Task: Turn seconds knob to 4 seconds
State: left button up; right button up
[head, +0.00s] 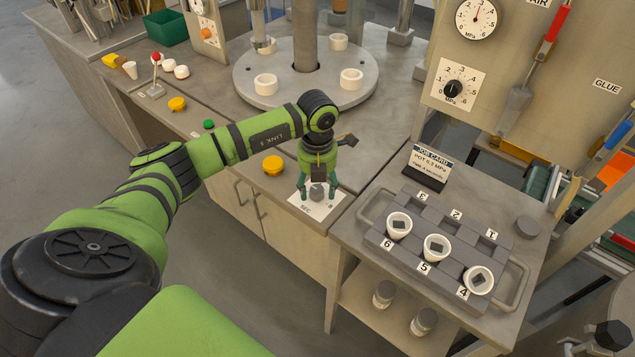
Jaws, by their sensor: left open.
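The seconds knob (317,192) is a small grey knob on a white plate marked SEC (306,209) at the front edge of the bench. My left gripper (318,191) points down over it, with its green fingers apart on either side of the knob. I cannot tell whether the fingers touch it. The knob's pointer and most of the plate's scale are hidden by the gripper or too small to read. A job card (429,168) reads "POT 0.5 MPa" with a smaller line that appears to say 4 seconds. My right gripper does not show clearly.
A yellow button (273,166) sits just left of the plate. A round turntable (300,96) with white cups stands behind. On the right, a grey rack (455,235) holds white cups in its numbered front row. A panel (535,80) with a pressure dial rises behind it.

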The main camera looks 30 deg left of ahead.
pick_arm(q)
jog(key=c, duration=1.1)
jog(key=shift+w+m+b, duration=0.1)
jog(key=shift+m+b, duration=1.25)
jog(key=shift+m, duration=0.15)
jog(key=shift+c, duration=0.2)
jog(key=m+b, duration=0.2)
jog(key=shift+m, duration=0.3)
jog(key=m+b, duration=0.3)
jog(key=m, duration=0.1)
jog(key=shift+d, duration=0.1)
jog(key=shift+r+m+b, duration=0.15)
jog(key=shift+m+b, duration=0.35)
jog(key=shift+m, duration=0.6)
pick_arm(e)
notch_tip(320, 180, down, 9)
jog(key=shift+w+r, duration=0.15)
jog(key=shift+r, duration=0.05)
